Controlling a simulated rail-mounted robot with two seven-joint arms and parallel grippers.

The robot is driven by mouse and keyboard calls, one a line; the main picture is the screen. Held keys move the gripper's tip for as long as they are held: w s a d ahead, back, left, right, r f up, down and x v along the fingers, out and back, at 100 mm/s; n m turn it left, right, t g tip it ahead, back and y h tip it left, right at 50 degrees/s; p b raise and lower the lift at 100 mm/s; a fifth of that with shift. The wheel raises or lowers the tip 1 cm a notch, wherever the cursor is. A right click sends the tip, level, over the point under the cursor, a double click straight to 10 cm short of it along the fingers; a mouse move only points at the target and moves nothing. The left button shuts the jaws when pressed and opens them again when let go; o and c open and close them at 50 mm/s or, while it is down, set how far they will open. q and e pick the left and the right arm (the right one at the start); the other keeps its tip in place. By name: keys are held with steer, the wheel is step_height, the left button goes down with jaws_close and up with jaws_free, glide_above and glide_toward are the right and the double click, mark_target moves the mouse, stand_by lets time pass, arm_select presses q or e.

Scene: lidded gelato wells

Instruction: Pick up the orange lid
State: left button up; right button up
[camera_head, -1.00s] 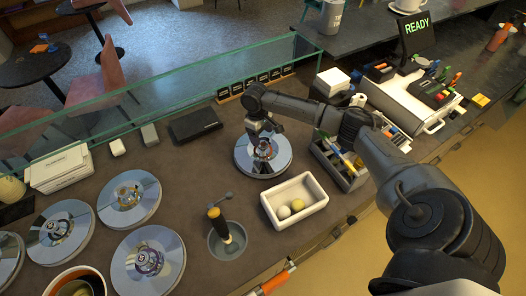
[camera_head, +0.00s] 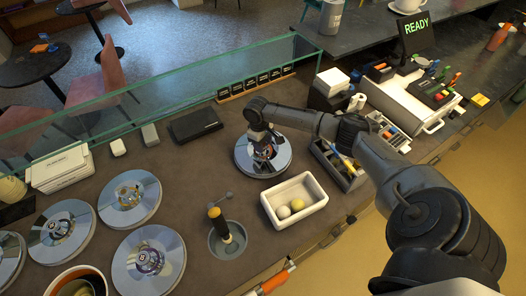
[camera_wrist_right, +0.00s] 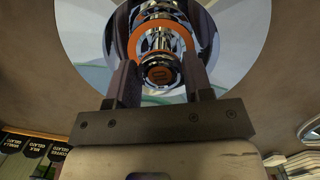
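The orange lid (camera_head: 277,165) is a round mirrored disc lying flat on the counter. Its orange ring and knob show in the right wrist view, where the knob (camera_wrist_right: 160,72) has an orange top. My right gripper (camera_head: 263,148) is over the middle of this lid, pointing down. In the right wrist view its two fingers (camera_wrist_right: 160,66) stand apart on either side of the knob. I see no clear contact between fingers and knob. The arm hides part of the lid in the head view. My left gripper is not in view.
Several other mirrored lids (camera_head: 130,198) lie at the left. A grey organizer (camera_head: 345,178) stands to the right. A glass screen (camera_head: 150,100) runs behind.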

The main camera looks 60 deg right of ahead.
steer(key=c, duration=0.7)
